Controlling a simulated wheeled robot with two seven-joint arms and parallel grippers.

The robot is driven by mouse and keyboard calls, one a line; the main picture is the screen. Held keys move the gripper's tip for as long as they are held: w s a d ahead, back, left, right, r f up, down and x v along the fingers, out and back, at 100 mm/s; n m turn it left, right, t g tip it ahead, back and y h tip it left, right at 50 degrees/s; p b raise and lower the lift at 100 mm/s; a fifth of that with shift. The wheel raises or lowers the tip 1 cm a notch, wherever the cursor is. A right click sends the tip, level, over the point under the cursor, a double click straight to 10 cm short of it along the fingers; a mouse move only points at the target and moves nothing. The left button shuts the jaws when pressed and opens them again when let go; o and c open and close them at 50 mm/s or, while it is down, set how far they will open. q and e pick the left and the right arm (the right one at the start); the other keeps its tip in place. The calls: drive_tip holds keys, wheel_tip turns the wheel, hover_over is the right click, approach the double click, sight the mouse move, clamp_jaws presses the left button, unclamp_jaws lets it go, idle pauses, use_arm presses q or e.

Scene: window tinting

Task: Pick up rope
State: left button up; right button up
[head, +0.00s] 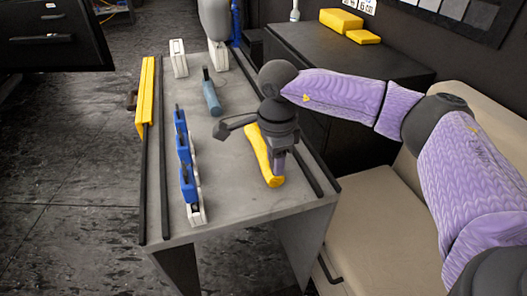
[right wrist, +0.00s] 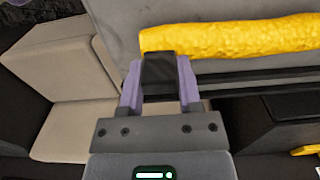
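The rope (head: 258,145) is a thick yellow roll lying lengthwise on the right side of the grey table. In the right wrist view it is a textured yellow strip (right wrist: 240,36) running from the middle to the right edge. My right gripper (head: 281,172) points down over the rope's near half, partly hiding it. In the right wrist view its fingers (right wrist: 160,57) are together with no visible gap, and their tips overlap the rope's lower edge near its left end. I see no rope between them; contact is unclear. My left gripper is not in view.
The grey table (head: 230,185) holds a blue cylindrical tool (head: 211,98), blue-and-white tools (head: 188,170) in a row, and a yellow bar (head: 146,92) on the left edge. A dark cabinet (head: 390,62) with yellow blocks (head: 341,21) stands behind right. A beige seat (head: 365,215) is at right.

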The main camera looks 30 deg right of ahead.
clamp_jaws()
